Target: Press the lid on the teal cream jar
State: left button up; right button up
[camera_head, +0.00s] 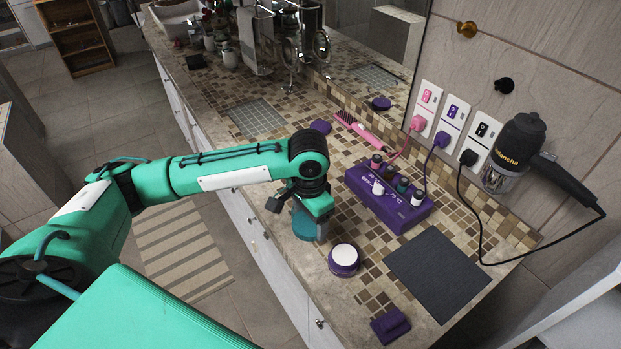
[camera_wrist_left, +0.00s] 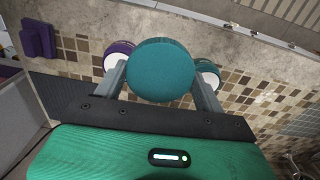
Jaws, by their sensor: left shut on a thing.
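My left gripper (camera_wrist_left: 165,90) is shut on a round teal lid (camera_wrist_left: 162,70), which sits between its two fingers in the wrist view. A white-topped jar with a teal side (camera_wrist_left: 208,70), seemingly the teal cream jar, shows partly behind the right finger, apart from the lid in that picture. In the head view my left gripper (camera_head: 305,205) is low over the counter's front edge. A teal shape (camera_head: 306,226) shows just under it; I cannot tell there where lid ends and jar begins. My right gripper is not in view.
A purple jar with a white top (camera_head: 343,260) stands close by. A purple block (camera_head: 390,325), a dark mat (camera_head: 438,272) and a purple rack of small bottles (camera_head: 390,202) are to the right. A purple disc (camera_head: 320,126) and a pink brush (camera_head: 358,127) lie farther back.

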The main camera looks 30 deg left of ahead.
pick_arm(q)
jog(key=m, duration=0.1)
jog(key=w+m+p, duration=0.1)
jog(key=shift+w+a+r+m, duration=0.15)
jog(key=shift+w+a+m, duration=0.05)
jog(key=shift+w+m, duration=0.1)
jog(key=m, duration=0.1)
jog(key=w+m+p, duration=0.1)
jog(key=shift+w+a+m, duration=0.15)
jog(key=shift+a+m, duration=0.15)
jog(key=shift+a, duration=0.1)
jog(key=w+a+m+p, duration=0.1)
jog(key=w+m+p, duration=0.1)
jog(key=m, duration=0.4)
jog(key=w+a+f+m+p, duration=0.1)
jog(key=w+a+m, duration=0.1)
jog(key=m, duration=0.3)
jog(key=w+a+m+p, duration=0.2)
jog(key=w+m, duration=0.1)
jog(key=m, duration=0.3)
jog(key=shift+w+a+f+m+p, duration=0.2)
jog(key=shift+w+f+m+p, duration=0.05)
jog(key=shift+m+p, duration=0.1)
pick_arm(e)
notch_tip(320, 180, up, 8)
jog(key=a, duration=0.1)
